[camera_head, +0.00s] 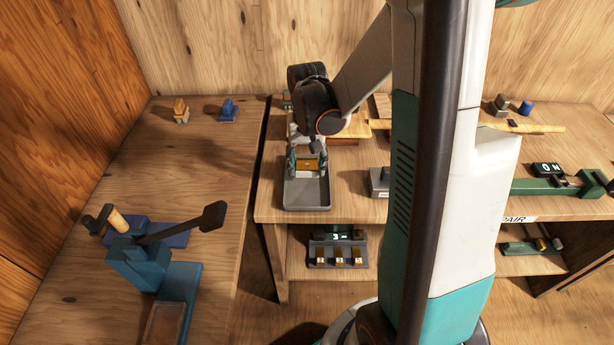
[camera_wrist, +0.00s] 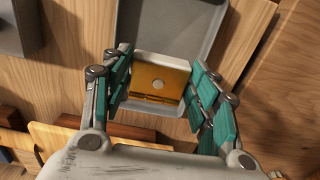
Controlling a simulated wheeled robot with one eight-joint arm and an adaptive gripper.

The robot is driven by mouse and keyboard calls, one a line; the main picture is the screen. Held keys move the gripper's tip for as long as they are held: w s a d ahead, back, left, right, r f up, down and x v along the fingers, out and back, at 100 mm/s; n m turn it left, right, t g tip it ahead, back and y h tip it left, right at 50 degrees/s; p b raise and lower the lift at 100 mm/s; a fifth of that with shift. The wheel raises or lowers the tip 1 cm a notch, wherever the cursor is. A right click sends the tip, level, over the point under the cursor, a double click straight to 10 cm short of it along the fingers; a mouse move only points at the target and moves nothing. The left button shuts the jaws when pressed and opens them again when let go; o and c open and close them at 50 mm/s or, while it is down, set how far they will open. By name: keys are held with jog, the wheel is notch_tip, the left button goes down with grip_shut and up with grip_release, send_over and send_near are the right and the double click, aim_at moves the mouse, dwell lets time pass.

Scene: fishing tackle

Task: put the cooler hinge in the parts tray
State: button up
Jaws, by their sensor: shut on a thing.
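The cooler hinge, a brass-coloured plate (camera_wrist: 160,72) with a pale round spot and a pale edge, sits between the teal finger pads in the wrist view. It shows as a small golden patch in the head view (camera_head: 308,164). My gripper (camera_wrist: 161,82) is shut on it. The parts tray, a grey shallow tray (camera_head: 306,196), lies on the middle bench below and in front of my gripper. In the wrist view the tray (camera_wrist: 180,20) extends behind the hinge. I cannot tell whether the hinge touches the tray floor.
A grey block (camera_head: 379,181) stands to the right of the tray. Wooden boards (camera_head: 347,139) lie behind. A lower shelf holds a rack (camera_head: 337,252) with brass pieces. A blue vise-like tool (camera_head: 140,265) stands on the left bench, and a gap separates the benches.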

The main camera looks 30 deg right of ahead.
aim_at(307, 167)
notch_tip(307, 167, down, 4)
jog(key=shift+f+b, duration=0.2)
jog(key=shift+b, duration=0.55)
jog(key=shift+r, duration=0.1)
jog(key=o, duration=0.8)
jog(key=shift+f, duration=0.2)
jog(key=o, duration=0.4)
jog(key=shift+r, duration=0.2)
